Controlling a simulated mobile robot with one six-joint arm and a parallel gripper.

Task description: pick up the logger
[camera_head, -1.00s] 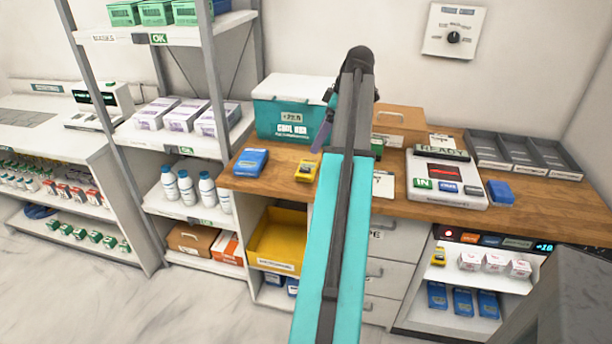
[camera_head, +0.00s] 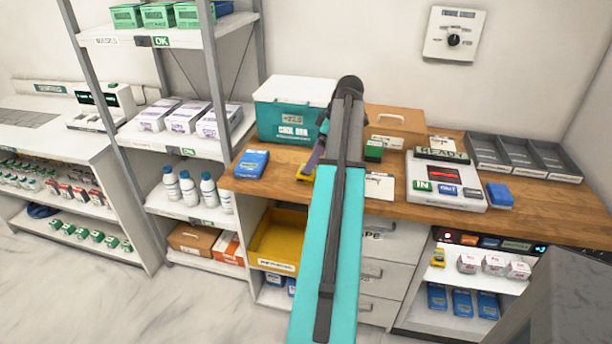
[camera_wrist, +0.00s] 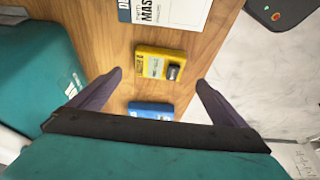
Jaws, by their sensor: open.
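In the head view the yellow logger (camera_head: 304,174) is partly hidden behind my gripper (camera_head: 316,160). In the wrist view my gripper (camera_wrist: 160,82) is open, its two dark fingers spread wide with nothing held between them. I cannot tell the exact height of the fingers above the counter.
A blue pack (camera_head: 251,163) lies left of the logger. A teal cool box (camera_head: 285,118) stands behind. A blue item (camera_wrist: 151,110) lies close to the logger in the wrist view. A reader station (camera_head: 446,180) and grey tray (camera_head: 524,155) stand right on the counter (camera_head: 560,212).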

